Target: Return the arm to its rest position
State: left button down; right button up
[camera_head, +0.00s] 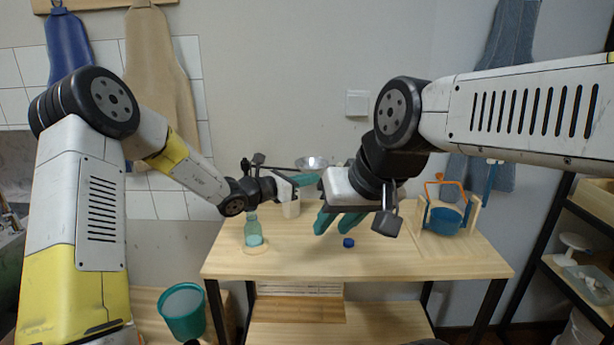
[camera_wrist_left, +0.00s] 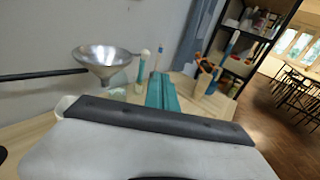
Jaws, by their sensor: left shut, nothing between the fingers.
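My left gripper (camera_head: 306,180) is above the back of the wooden table (camera_head: 290,262), near a metal funnel (camera_head: 311,162). Its teal fingers also show in the left wrist view (camera_wrist_left: 162,93), close together with nothing between them. My right gripper (camera_head: 337,224) reaches in from the right and points down over the middle of the table. Its two teal fingers are apart and nothing shows between them. A blue cap (camera_head: 348,243) lies on the table just below them.
A bottle with teal liquid (camera_head: 253,233) stands on a round wooden coaster (camera_head: 256,251) at the table's left. A blue container (camera_head: 443,221) with an orange handle sits at the right. A teal bucket (camera_head: 183,313) is lower left. Dark shelving (camera_head: 545,225) stands at right.

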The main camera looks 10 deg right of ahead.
pick_arm(q)
jog(key=s+a+r+m+g+y, duration=0.2)
jog(key=s+a+r+m, duration=0.15)
jog(key=s+m, duration=0.45)
jog(key=s+a+r+m+g+y, duration=0.1)
jog(key=s+a+r+m+g, duration=0.3)
jog(key=s, duration=0.6)
jog(key=s+a+m+t+y, duration=0.2)
jog(key=s+a+m+y, duration=0.3)
jog(key=a, duration=0.6)
jog(key=s+a+m+t+y, duration=0.2)
jog(key=s+a+m+y, duration=0.3)
jog(key=s+a, duration=0.5)
jog(key=a+m, duration=0.1)
jog(key=a, duration=0.1)
jog(key=shift+s+a+m+t, duration=0.25)
jog(key=shift+a+m+t, duration=0.05)
jog(key=shift+m+t, duration=0.1)
jog(key=shift+f, duration=0.1)
